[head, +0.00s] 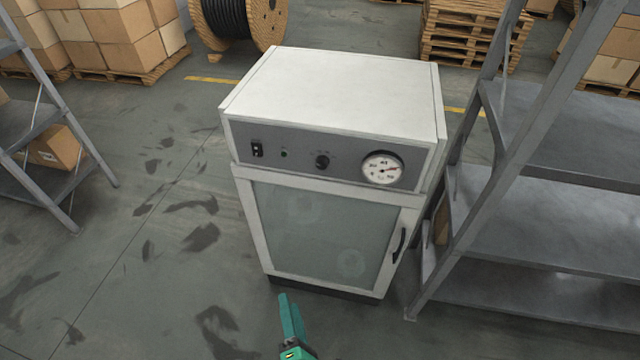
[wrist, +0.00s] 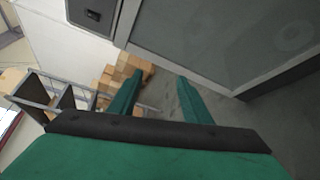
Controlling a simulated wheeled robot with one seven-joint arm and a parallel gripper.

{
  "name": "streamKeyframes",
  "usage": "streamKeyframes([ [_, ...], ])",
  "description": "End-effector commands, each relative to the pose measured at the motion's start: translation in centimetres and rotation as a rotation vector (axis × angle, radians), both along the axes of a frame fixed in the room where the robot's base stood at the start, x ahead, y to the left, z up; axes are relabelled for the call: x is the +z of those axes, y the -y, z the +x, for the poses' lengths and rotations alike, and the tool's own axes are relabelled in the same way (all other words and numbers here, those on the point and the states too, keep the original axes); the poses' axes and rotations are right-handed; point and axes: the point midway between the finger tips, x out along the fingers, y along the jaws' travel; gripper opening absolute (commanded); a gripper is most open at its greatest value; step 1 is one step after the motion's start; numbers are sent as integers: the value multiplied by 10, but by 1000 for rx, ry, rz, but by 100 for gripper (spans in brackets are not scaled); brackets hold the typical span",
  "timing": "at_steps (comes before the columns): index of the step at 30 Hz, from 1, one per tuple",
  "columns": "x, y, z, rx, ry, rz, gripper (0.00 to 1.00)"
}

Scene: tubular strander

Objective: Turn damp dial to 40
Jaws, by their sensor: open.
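A white cabinet (head: 345,95) with a grey front panel stands in the middle of the head view. A small black round knob (head: 322,161) sits on the panel, probably the damp dial; its marks are too small to read. A round white gauge (head: 382,168) with a needle is to its right. My green gripper (head: 287,302) is low in front of the cabinet, below the panel and apart from the knob. In the wrist view, its two fingers (wrist: 159,76) are spread with nothing between them. The knob is not visible in the wrist view.
A black rocker switch (head: 257,150) and a small indicator (head: 284,153) are left of the knob. The cabinet's glass door (head: 315,235) is closed, with a black handle (head: 399,245). A metal rack (head: 540,210) stands close on the right. The floor left of the cabinet is clear.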

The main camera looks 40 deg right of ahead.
Motion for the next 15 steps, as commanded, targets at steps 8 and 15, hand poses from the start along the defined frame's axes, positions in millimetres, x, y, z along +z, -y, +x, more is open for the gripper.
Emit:
streamKeyframes([
  [8,64,91,82,-235,-136,-735,44],
  [15,134,141,115,-475,-284,-1165,44],
])
